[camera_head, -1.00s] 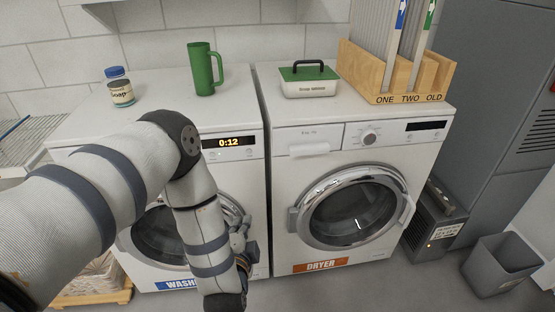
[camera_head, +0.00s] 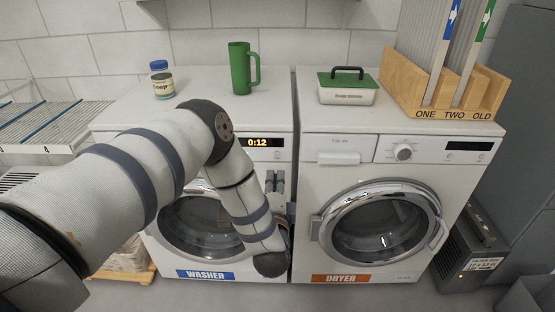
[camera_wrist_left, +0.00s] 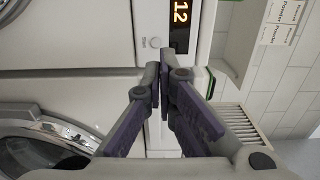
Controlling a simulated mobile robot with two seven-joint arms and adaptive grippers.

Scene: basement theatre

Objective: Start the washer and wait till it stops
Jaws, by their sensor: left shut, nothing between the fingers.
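The white washer (camera_head: 125,112) stands on the left with a blue label reading WASHER (camera_head: 206,275). Its lit display (camera_head: 263,142) reads 0:12; part of it shows in the left wrist view (camera_wrist_left: 180,22). Its round door (camera_head: 195,222) looks shut, partly covered by my left arm. My left gripper (camera_head: 275,182) is raised at the washer's right front, below the display. In the left wrist view the gripper (camera_wrist_left: 159,72) is shut and empty, fingertips just below a small round button (camera_wrist_left: 154,42). I cannot tell whether they touch the panel. My right gripper is out of view.
The dryer (camera_head: 318,210) stands right beside the washer, its door shut. A soap jar (camera_head: 162,82) and green mug (camera_head: 242,70) sit on the washer. A green-lidded box (camera_head: 347,88) and wooden rack (camera_head: 400,88) stand on the dryer. A wire shelf (camera_head: 50,128) is at left.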

